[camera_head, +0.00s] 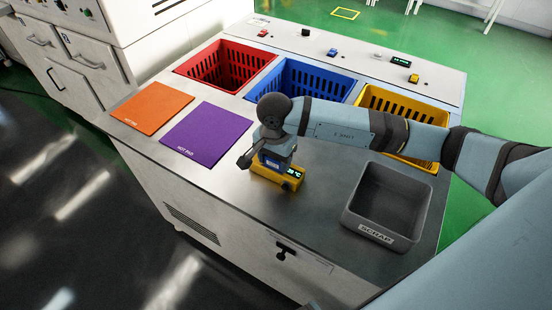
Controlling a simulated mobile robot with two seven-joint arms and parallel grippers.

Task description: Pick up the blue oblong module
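My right arm comes in from the right. Its gripper (272,152) points down over a small yellow device (262,173) with a lit green temperature display, on the metal worktop. A small dark-blue patch (271,163) shows between the gripper and the yellow device. It may be the blue oblong module, but most of it is covered and I cannot tell its shape. The fingertips are hidden, so I cannot tell whether they are open or shut. My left gripper is not in view.
Red (183,72), blue (252,94) and yellow (431,107) baskets stand along the back. An orange pad (152,107) and a purple pad (206,134) lie at the left. A grey scrap bin (376,231) stands at the right. The front worktop (225,192) is clear.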

